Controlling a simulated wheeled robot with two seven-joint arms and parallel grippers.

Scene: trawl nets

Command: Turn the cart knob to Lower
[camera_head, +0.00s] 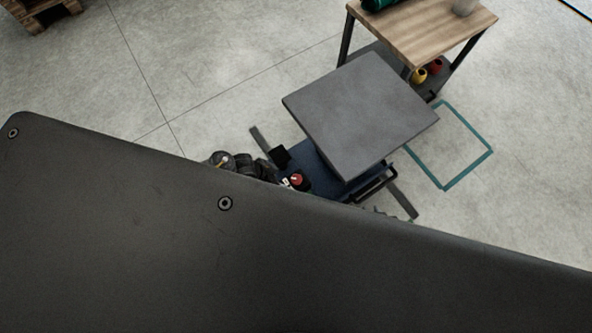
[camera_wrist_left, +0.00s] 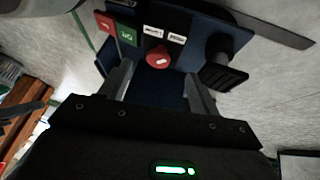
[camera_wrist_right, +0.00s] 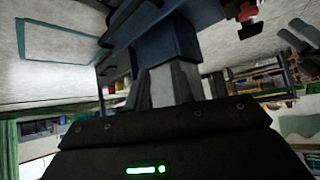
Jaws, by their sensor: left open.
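The cart has a grey platform (camera_head: 360,110) over a blue base (camera_head: 325,178). Its red knob (camera_head: 297,180) is at the near left of the base. In the left wrist view the knob (camera_wrist_left: 158,57) has a white mark and sits below two white labels (camera_wrist_left: 153,31), whose text is too small to read. My left gripper (camera_wrist_left: 160,88) is open, with its fingers on either side below the knob, apart from it. My right gripper (camera_wrist_right: 163,88) points at the blue cart body (camera_wrist_right: 170,38); whether its fingers meet is unclear. The black panel hides most of both arms in the head view.
A red and a green panel (camera_wrist_left: 127,36) stand left of the knob, and a black pedal (camera_wrist_left: 222,77) sits to its right. A wooden-topped table (camera_head: 425,30) stands behind the cart. A teal floor outline (camera_head: 465,140) lies to the right.

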